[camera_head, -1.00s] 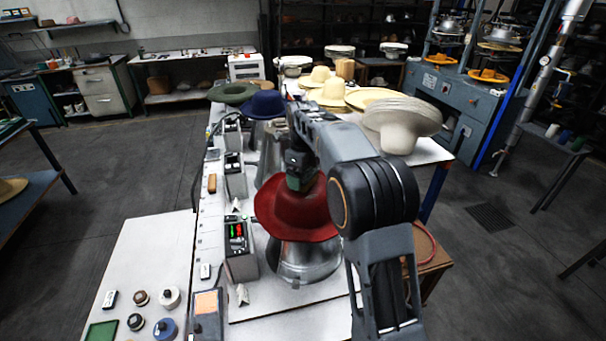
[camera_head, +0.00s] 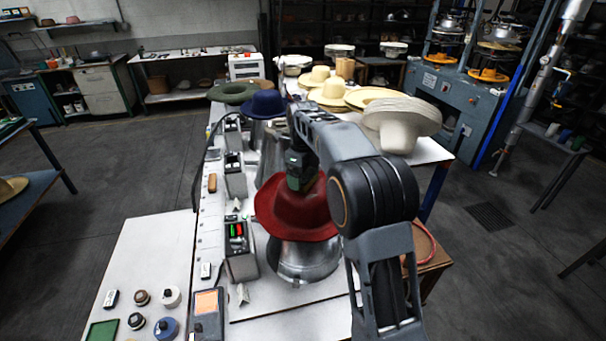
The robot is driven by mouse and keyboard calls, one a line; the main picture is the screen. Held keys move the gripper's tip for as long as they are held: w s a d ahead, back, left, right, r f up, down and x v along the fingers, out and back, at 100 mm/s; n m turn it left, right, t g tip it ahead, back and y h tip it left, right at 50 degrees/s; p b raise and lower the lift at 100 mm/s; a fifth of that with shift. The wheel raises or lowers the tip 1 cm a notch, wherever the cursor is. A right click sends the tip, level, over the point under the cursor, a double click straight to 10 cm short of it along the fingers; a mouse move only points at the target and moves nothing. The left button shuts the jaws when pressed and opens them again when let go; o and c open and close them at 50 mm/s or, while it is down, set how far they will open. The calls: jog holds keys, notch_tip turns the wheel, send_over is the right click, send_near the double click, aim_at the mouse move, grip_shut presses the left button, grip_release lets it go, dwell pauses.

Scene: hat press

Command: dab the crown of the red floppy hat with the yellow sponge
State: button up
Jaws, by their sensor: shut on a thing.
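The red floppy hat (camera_head: 290,218) sits brim-down on a shiny metal hat form (camera_head: 303,262) on the white bench. My gripper (camera_head: 299,184) points down at the top of its crown, at or just above the surface. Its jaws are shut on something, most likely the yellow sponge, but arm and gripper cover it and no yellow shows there. I cannot tell whether it touches the crown. My arm also hides the right side of the hat.
A blue hat (camera_head: 265,103) and a green hat (camera_head: 232,93) stand farther back. A stack of pale hats (camera_head: 402,120) is behind my arm at right. Control boxes (camera_head: 240,248) line the bench's left side. Jars and pads (camera_head: 168,327) lie front left.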

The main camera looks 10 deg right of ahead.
notch_tip(320, 180, up, 5)
jog(key=p, duration=0.4)
jog(key=shift+f, duration=0.2)
jog(key=shift+r+p, duration=0.3)
jog(key=shift+r, duration=0.85)
jog(key=shift+f, duration=0.2)
jog(key=shift+f+b, duration=1.75)
jog(key=shift+f, duration=1)
jog(key=shift+f, duration=0.6)
notch_tip(320, 180, up, 4)
jog(key=p, duration=0.3)
jog(key=shift+r, duration=1.55)
